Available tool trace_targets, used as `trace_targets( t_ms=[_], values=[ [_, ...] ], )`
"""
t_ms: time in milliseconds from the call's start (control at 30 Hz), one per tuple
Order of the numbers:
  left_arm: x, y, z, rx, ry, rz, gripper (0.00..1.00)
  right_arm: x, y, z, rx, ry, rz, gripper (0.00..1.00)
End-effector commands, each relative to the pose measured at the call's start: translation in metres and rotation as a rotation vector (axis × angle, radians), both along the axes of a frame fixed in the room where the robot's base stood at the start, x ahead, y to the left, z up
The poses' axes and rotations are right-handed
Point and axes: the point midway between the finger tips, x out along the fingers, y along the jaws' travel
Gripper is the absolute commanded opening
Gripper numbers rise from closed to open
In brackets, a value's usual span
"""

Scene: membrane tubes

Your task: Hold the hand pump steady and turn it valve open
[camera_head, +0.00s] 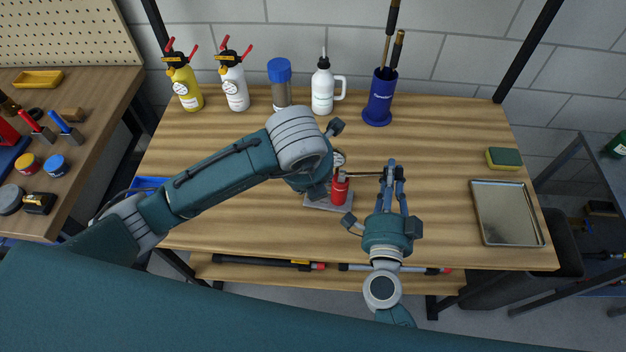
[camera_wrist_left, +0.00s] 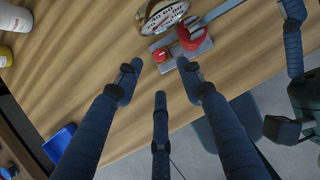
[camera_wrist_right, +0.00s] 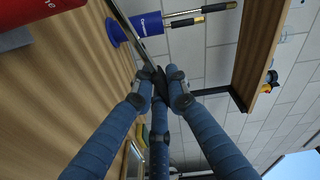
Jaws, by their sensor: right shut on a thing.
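The hand pump has a red cylinder (camera_head: 340,189) on a grey base plate near the table's middle, partly hidden by my left arm in the head view. In the left wrist view, a small red valve knob (camera_wrist_left: 161,55) sits on the plate beside the red cylinder (camera_wrist_left: 192,38) and a round labelled part. My left gripper (camera_wrist_left: 159,72) is open, its fingertips apart just short of the knob; its fingers are mostly hidden in the head view. My right gripper (camera_head: 390,172) is shut on the pump's lever (camera_head: 362,174); the bar (camera_wrist_right: 138,45) runs between its fingers in the right wrist view.
Yellow (camera_head: 184,88) and white (camera_head: 234,87) sprayers, a blue-capped bottle (camera_head: 280,84), a white jug (camera_head: 323,91) and a blue holder (camera_head: 380,99) line the back. A metal tray (camera_head: 507,240) and a sponge (camera_head: 504,158) lie right. The table's right middle is clear.

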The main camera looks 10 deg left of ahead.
Motion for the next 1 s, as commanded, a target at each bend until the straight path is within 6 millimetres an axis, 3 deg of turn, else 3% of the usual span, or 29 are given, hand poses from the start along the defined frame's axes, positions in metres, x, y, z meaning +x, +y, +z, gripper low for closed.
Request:
trace_targets(
  t_ms=[200,600,633,733,1000],
  values=[
    [-0.009,0.000,0.022,0.000,-0.001,0.000,0.39,0.000,-0.001,-0.001,-0.001,0.001,-0.003,0.00],
    [-0.010,0.000,0.024,0.000,0.001,0.000,0.39,0.000,-0.002,-0.001,-0.002,0.001,-0.003,0.00],
    [-0.010,0.000,0.024,0.000,0.001,0.000,0.39,0.000,-0.002,-0.001,-0.002,0.001,-0.003,0.15],
    [-0.010,0.000,0.024,0.000,0.001,0.000,0.39,0.000,-0.002,0.000,-0.002,0.000,-0.003,0.35],
    [-0.010,0.000,0.024,0.000,0.001,0.000,0.39,0.000,-0.001,0.000,-0.001,-0.001,-0.002,0.35]
  ],
)
